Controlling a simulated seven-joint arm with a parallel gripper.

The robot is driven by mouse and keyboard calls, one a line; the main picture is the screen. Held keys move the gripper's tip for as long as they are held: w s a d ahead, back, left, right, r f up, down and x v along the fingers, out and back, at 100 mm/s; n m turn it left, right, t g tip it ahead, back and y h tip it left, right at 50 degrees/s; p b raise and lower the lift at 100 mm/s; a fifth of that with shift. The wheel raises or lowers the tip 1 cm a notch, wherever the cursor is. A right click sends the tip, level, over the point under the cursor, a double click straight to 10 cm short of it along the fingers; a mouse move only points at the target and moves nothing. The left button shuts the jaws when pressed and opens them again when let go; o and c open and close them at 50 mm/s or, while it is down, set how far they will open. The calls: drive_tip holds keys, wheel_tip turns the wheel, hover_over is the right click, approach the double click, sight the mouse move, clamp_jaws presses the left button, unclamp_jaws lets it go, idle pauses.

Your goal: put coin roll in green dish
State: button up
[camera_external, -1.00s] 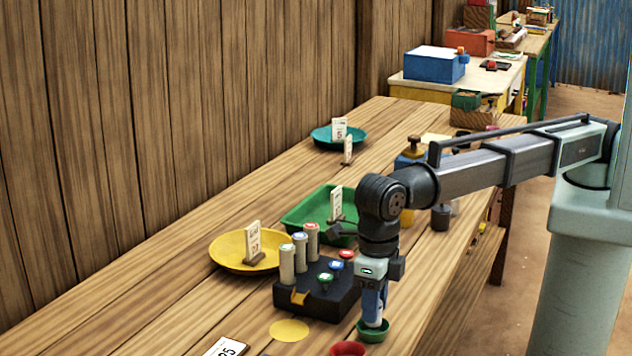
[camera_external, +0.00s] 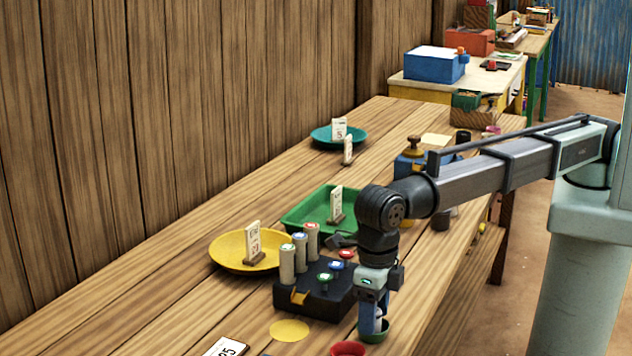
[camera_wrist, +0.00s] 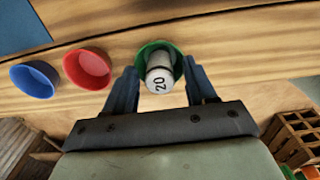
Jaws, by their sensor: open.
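The coin roll (camera_wrist: 160,78), white with "20" on its end cap, stands in the small green dish (camera_wrist: 150,48) in the wrist view. Its end faces the camera; its base is inside the dish rim. My gripper (camera_wrist: 163,84) is open, one finger on each side of the roll, with a visible gap on both sides. In the external view my gripper (camera_external: 374,322) points down into the green dish (camera_external: 373,336) at the table's near edge. There the fingers mostly hide the roll.
A red dish (camera_wrist: 87,67) and a blue dish (camera_wrist: 35,80) stand beside the green one. A dark block (camera_external: 318,298) with several upright rolls is close behind my gripper. A larger green tray (camera_external: 305,212) and yellow plate (camera_external: 232,262) stand farther back.

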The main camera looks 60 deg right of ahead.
wheel_tip(320, 180, up, 12)
drive_tip(key=shift+r, duration=0.15)
idle(0.5)
idle(0.5)
